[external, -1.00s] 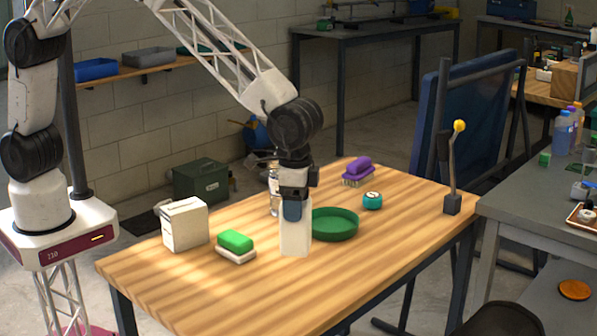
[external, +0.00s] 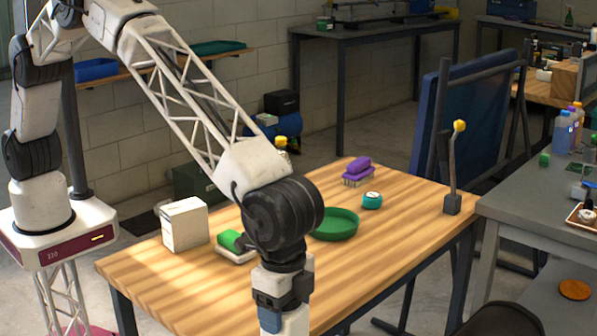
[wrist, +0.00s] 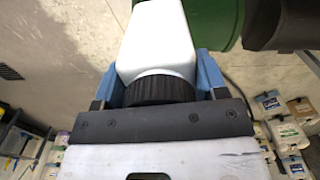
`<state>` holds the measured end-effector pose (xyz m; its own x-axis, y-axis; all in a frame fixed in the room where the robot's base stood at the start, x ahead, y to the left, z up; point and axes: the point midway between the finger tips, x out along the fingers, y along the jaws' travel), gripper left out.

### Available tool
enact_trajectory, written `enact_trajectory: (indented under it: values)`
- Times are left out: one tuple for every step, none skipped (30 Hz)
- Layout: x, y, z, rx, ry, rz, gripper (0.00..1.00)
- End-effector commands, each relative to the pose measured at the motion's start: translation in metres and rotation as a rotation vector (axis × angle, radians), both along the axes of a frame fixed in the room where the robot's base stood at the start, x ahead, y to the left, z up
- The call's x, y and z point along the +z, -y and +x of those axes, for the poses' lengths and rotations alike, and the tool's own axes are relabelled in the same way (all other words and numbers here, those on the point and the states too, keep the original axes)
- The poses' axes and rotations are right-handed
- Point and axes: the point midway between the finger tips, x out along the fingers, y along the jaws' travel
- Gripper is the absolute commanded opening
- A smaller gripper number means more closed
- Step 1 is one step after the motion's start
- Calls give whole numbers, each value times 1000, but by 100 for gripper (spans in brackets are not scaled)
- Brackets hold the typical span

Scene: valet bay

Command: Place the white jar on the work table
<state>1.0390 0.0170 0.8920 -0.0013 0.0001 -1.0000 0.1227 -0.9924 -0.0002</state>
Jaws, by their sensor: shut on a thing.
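The white jar (wrist: 158,45) has a black ribbed cap and lies between the blue fingers of my gripper (wrist: 158,80) in the wrist view. My gripper is shut on it near the cap. In the external view my gripper (external: 283,320) is at the bottom edge, in front of the wooden table's near side, with part of the white jar (external: 297,321) showing; its lower end is cut off. The wooden table (external: 400,235) and a grey table (external: 530,205) at the right are both in view; which is the work table I cannot tell.
On the wooden table are a white box (external: 184,224), a green sponge (external: 229,240) partly behind my arm, a green round tray (external: 336,226), a teal pot (external: 372,200) and a purple brush (external: 357,170). A lever (external: 453,180) stands at its right corner. The right part is clear.

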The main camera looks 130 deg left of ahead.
Motion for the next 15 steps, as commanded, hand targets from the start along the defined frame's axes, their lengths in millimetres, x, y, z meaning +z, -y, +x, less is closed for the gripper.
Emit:
enact_trajectory:
  values:
    - [0,11,6,-15,3,0,25]
    - [-1,18,9,-25,2,0,25]
    - [-2,25,12,-35,3,0,25]
    - [-2,30,15,-43,3,0,25]
    - [-3,35,17,-50,4,0,25]
    - [-3,40,20,-58,4,0,25]
    - [-4,44,22,-64,3,0,25]
    - [-5,49,23,-70,3,0,25]
    - [-6,55,25,-78,2,0,25]
    - [-6,59,27,-83,2,0,25]
    - [-6,63,29,-88,3,0,25]
    - [-7,67,31,-95,3,0,25]
    - [-7,71,32,-100,3,0,25]
    - [-8,75,33,-105,3,0,25]
    - [-8,80,35,-112,3,0,25]
